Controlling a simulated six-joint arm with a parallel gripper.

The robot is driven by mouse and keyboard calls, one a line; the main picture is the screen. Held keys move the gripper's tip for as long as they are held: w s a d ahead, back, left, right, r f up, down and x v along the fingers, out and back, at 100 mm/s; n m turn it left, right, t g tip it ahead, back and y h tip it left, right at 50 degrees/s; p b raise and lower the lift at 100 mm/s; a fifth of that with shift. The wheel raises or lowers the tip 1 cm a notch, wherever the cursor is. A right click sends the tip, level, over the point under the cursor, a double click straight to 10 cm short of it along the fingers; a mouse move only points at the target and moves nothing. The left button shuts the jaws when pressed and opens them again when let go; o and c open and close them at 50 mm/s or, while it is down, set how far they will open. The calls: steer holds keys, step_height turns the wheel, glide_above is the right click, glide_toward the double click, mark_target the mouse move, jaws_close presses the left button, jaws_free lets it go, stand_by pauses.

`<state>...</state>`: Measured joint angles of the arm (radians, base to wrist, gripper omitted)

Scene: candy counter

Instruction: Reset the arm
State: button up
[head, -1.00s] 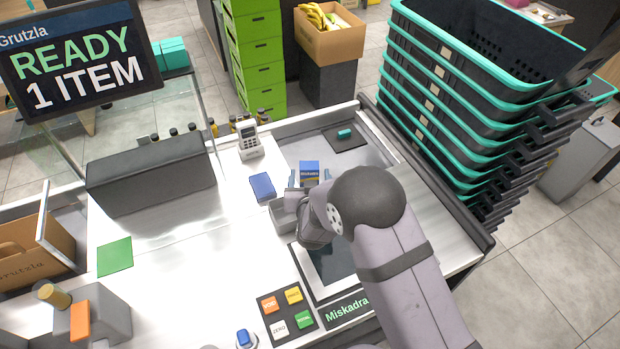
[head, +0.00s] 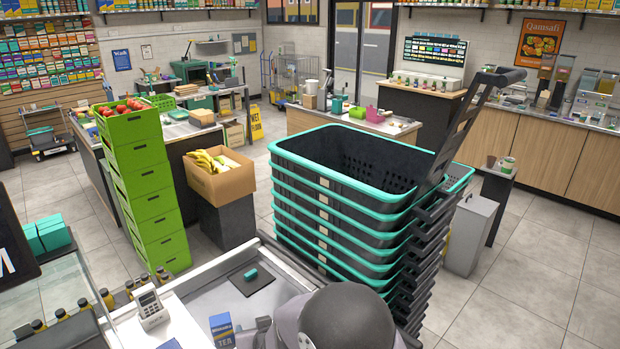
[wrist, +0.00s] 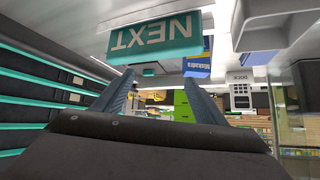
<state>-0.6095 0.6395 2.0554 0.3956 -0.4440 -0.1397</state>
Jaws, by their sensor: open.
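My gripper (wrist: 161,82) is open in the wrist view, its two blue-grey fingers apart with nothing seen between them. In the head view, my arm is at the bottom edge, and its rounded joint hides most of the gripper. The blue tea box (head: 222,330) stands on the counter just left of my arm, cut off by the lower edge. It also shows upside down in the wrist view (wrist: 197,65), beyond the fingers. A teal NEXT block (wrist: 155,38) appears upside down there too. In the head view, the small teal block (head: 251,274) lies on a dark mat.
A card terminal (head: 150,306) stands on the counter at left. Stacked black baskets with teal rims (head: 350,215) rise close behind my arm. Green crates (head: 140,190) and a banana carton (head: 220,178) stand beyond the counter. Grey floor is open at right.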

steer(key=s+d+r+m+g+h+p, duration=0.1)
steer(key=s+d+r+g, duration=0.15)
steer(key=s+d, duration=0.45)
steer(key=s+d+r+m+g+h+p, duration=0.1)
steer(key=s+d+r+g, duration=0.2)
steer(key=d, duration=0.8)
steer(key=s+d+r+m+g+h+p, duration=0.1)
steer(key=s+d+g, duration=0.1)
steer(key=s+d, duration=0.45)
steer(key=s+d+r+m+g+h, duration=0.15)
steer(key=s+d, duration=0.25)
steer(key=s, duration=0.6)
step_height(320, 180, down, 24)
steer(key=b, duration=2.3)
steer(key=shift+w+r+n+y, duration=0.25)
steer(key=shift+n+y, duration=0.1)
steer(key=shift+n, duration=0.1)
steer(key=shift+r, duration=0.1)
